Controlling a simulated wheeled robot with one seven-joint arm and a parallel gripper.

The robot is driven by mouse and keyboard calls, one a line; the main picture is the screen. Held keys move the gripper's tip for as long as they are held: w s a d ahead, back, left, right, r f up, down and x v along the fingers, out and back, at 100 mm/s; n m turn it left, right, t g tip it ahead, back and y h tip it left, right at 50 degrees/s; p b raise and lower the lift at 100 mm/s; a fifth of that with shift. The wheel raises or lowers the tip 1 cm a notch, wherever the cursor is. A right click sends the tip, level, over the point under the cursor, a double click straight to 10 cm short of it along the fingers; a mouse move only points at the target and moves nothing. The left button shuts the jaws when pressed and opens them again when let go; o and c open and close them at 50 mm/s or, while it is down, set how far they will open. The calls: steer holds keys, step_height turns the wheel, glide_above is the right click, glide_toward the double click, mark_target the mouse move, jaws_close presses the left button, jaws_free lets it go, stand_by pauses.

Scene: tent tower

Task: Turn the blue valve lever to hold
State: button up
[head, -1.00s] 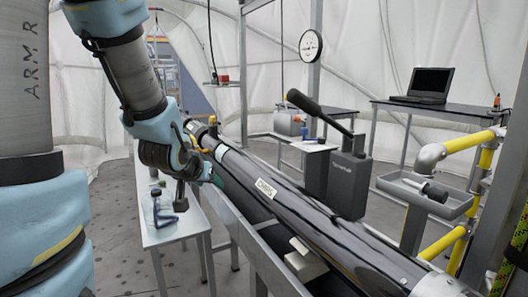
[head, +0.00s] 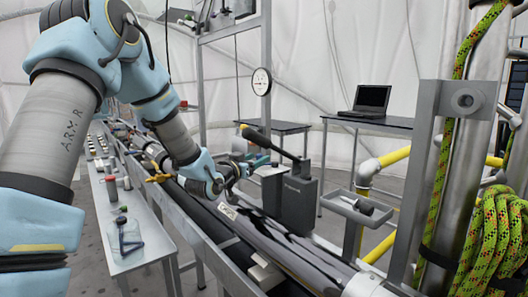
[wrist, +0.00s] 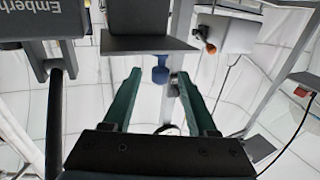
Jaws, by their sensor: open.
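The blue valve lever (wrist: 160,76) shows in the wrist view as a small blue piece between the ends of the two green fingers, below a grey plate. I cannot tell how far beyond the fingertips it is. My gripper (wrist: 158,90) is open, with a clear gap around the blue piece. In the head view my gripper (head: 260,161) is above the long dark tube, left of the grey pump box, and the lever is hidden or too small to make out. The hold mark is not readable in either view.
The grey pump box (head: 298,200) with its long black handle (head: 268,142) stands close to the gripper. The dark tube (head: 255,222) runs below. A white bench (head: 145,245) with small items is at left. A laptop (head: 370,101) and green rope (head: 500,235) are at right.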

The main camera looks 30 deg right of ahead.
steer(key=shift+p+x, duration=0.75)
steer(key=shift+x, duration=2)
steer(key=shift+c, duration=0.3)
jaws_close()
